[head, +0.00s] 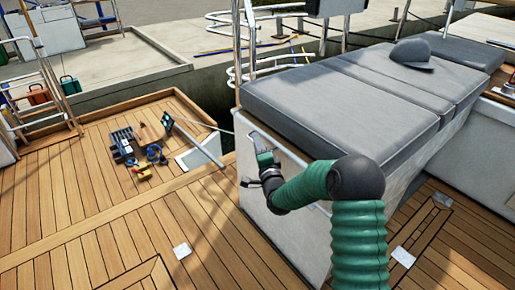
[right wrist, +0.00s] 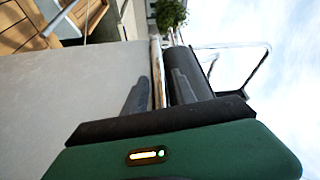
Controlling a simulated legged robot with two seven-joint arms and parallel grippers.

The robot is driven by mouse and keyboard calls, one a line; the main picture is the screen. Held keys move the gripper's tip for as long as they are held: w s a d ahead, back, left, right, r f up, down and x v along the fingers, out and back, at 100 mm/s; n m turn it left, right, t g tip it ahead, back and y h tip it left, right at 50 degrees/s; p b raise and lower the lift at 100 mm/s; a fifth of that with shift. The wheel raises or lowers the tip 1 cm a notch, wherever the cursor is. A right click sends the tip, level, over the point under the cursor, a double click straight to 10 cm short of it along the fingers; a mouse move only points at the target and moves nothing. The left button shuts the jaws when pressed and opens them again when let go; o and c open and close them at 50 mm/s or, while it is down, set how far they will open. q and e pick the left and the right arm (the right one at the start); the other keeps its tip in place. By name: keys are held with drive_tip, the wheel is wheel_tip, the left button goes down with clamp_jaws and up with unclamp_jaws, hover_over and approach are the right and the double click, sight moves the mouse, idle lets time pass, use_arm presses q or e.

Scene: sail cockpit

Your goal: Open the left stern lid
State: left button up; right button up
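A white bench locker (head: 290,235) with a top of grey cushions (head: 340,105) stands at the centre right. A thin metal rail (head: 291,153) runs along its near side, just below the cushion. No lid looks raised; I cannot tell for sure which part is the left stern lid. My right gripper (head: 264,160) is at the rail beside the locker. In the right wrist view its two dark fingers (right wrist: 160,88) sit close on both sides of the metal rail (right wrist: 157,70), and the gripper looks shut on it. My left gripper is not in view.
A grey cap (head: 411,54) lies on the cushions. The deck at the lower left is clear.

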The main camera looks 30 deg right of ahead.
clamp_jaws()
drive_tip(key=shift+a+f, duration=0.1)
drive_tip(key=shift+f, duration=0.1)
idle(1.2)
